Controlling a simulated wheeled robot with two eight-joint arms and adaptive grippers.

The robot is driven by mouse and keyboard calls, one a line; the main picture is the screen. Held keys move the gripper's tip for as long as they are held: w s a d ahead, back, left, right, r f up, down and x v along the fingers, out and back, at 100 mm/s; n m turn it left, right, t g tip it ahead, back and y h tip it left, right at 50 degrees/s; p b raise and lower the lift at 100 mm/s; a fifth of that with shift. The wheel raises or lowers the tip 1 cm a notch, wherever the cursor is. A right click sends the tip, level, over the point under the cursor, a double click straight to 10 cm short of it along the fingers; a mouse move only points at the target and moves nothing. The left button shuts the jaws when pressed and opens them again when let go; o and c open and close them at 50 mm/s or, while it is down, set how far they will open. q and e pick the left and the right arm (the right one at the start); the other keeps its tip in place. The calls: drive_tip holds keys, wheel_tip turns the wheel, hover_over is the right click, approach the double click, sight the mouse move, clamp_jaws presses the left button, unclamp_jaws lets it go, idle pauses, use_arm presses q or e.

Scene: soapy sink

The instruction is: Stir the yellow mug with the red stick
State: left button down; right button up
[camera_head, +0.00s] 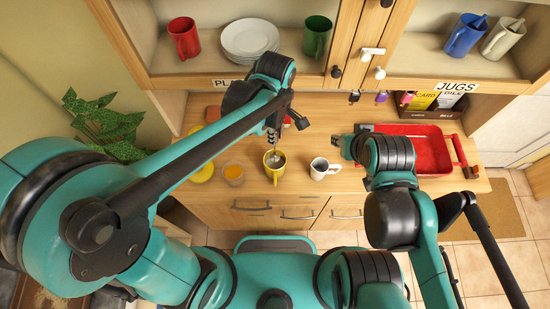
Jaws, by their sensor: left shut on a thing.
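The yellow mug (275,168) stands upright on the wooden counter, with something grey showing inside its opening. My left gripper (273,133) is just behind and above the mug, shut on a thin object largely hidden by the fingers and arm. A small red part (287,121) shows beside these fingers; it may be the red stick, but I cannot tell how far it reaches into the mug. My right gripper (344,145) is over the counter, behind and right of a white mug; whether its fingers are open is unclear.
The white mug (319,168) stands right of the yellow one. A cup with orange contents (233,174) and a yellow dish (201,172) are at left. A red tray (430,151) lies at right. Shelves with plates (249,37) overhang the counter.

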idle(0.4)
use_arm(q)
drive_tip(key=shift+r+p, duration=1.4)
drive_tip(key=shift+r, duration=0.45)
drive_tip(key=shift+f, duration=0.1)
